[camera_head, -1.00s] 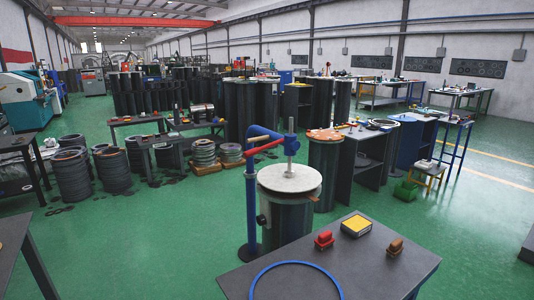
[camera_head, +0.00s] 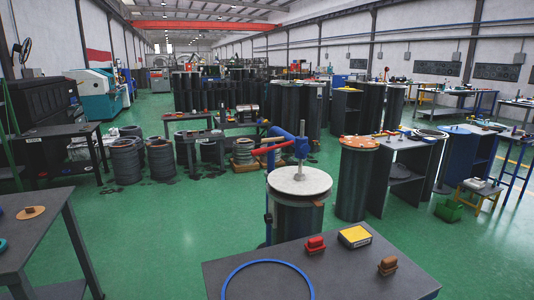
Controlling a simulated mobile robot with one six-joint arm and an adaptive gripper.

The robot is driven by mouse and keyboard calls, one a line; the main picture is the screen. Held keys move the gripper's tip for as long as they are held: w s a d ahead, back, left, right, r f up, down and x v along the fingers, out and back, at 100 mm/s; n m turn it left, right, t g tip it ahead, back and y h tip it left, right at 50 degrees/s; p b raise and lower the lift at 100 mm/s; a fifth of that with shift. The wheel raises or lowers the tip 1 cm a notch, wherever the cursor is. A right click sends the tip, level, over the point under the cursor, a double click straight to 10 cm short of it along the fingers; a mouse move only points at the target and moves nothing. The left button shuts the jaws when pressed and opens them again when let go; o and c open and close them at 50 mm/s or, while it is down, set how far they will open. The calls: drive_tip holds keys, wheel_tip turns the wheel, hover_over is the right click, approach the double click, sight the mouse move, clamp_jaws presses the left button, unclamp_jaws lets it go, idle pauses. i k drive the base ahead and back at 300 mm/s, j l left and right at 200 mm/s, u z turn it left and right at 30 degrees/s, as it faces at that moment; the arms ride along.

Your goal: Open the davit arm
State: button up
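The davit arm has a blue upper tube and head (camera_head: 302,147) and a red bar (camera_head: 272,149). It reaches over a dark flanged cylinder (camera_head: 297,219) with a round pale lid (camera_head: 300,181). A grey vertical rod (camera_head: 301,166) runs from the arm's head down to the middle of the lid. The lid lies on top of the cylinder, flat as far as I can see. The blue davit post (camera_head: 268,221) stands at the cylinder's left side, partly hidden behind it. My gripper is not in view.
A dark table (camera_head: 335,262) in front holds a blue ring (camera_head: 268,262), a red block (camera_head: 315,245), a yellow box (camera_head: 355,237) and a brown block (camera_head: 387,266). Another table (camera_head: 40,240) stands at left. An orange-topped cylinder (camera_head: 357,180) stands right of the davit. Green floor (camera_head: 190,230) is free at left.

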sight(301, 146)
drive_tip(key=j+z, duration=0.2)
drive_tip(key=j, duration=1.3)
drive_tip(key=i+j+z, duration=0.35)
drive_tip(key=j, duration=0.3)
drive_tip(key=i+j+z, duration=0.15)
drive_tip(key=j, duration=0.2)
drive_tip(key=i+j+z, duration=0.15)
drive_tip(key=j, duration=0.25)
drive_tip(key=i+j+z, duration=0.15)
drive_tip(key=j, duration=0.25)
drive_tip(key=i+j+z, duration=0.2)
drive_tip(key=j, duration=0.2)
drive_tip(key=j+z, duration=0.15)
drive_tip(key=j, duration=0.3)
drive_tip(key=i+j+z, duration=0.1)
drive_tip(key=i+j, duration=0.15)
drive_tip(key=i+j+z, duration=0.1)
drive_tip(key=j, duration=0.35)
drive_tip(key=i+j+z, duration=0.15)
drive_tip(key=i+j, duration=0.15)
drive_tip(key=i+j+z, duration=0.1)
drive_tip(key=j, duration=0.4)
drive_tip(key=i+j+z, duration=0.1)
drive_tip(key=i+j, duration=0.2)
drive_tip(key=j, duration=0.1)
